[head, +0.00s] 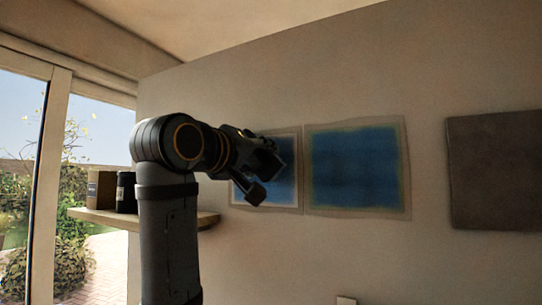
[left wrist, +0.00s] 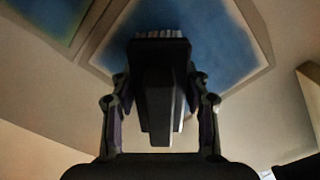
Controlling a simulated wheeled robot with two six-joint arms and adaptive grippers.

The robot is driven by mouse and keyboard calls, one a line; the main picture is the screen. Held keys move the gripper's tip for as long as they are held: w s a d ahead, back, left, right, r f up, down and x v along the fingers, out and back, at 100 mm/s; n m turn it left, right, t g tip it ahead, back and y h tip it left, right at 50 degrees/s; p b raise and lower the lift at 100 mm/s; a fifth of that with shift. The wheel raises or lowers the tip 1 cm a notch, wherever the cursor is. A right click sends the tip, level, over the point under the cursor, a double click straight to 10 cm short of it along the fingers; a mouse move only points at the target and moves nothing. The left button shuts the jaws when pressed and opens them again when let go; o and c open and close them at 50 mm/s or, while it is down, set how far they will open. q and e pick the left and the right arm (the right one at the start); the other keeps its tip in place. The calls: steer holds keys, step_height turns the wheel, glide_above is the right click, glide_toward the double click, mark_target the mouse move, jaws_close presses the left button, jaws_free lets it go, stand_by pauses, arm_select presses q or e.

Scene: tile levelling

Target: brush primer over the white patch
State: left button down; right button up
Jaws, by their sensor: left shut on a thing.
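My left gripper (head: 262,160) is in front of the wall, shut on a brush. In the left wrist view the brush (left wrist: 160,90) has a dark, broad handle between the two fingers of my left gripper (left wrist: 158,82). Its pale bristles (left wrist: 160,34) point at a blue patch (left wrist: 205,45) with a pale border. I cannot tell whether they touch it. In the head view this smaller blue patch (head: 284,187) is partly hidden by my gripper. A larger blue patch (head: 355,168) with a pale border is to its right. No plainly white patch shows. My right gripper is out of view.
A brown square panel (head: 495,170) is on the wall at the far right. A wall shelf (head: 90,215) at the left holds a brownish can (head: 100,188) and a dark can (head: 125,192), beside a large window. The wall (head: 330,250) below the patches is mostly clear.

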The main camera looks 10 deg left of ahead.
arm_select(q)
steer(key=shift+w+a, duration=0.2)
steer(key=shift+a, duration=0.25)
steer(key=shift+w+a+r, duration=0.1)
steer(key=shift+w+a, duration=0.05)
steer(key=shift+a, duration=0.25)
steer(key=shift+w+a+p, duration=0.2)
steer(key=shift+w+a, duration=0.05)
steer(key=shift+a, duration=0.35)
steer(key=shift+w+a+p, duration=0.2)
steer(key=shift+a, duration=0.4)
steer(key=a, duration=0.1)
steer(key=w+a, duration=0.1)
steer(key=a, duration=0.1)
steer(key=shift+a, duration=0.1)
steer(key=shift+b+v, duration=1.05)
steer(key=shift+v, duration=1.85)
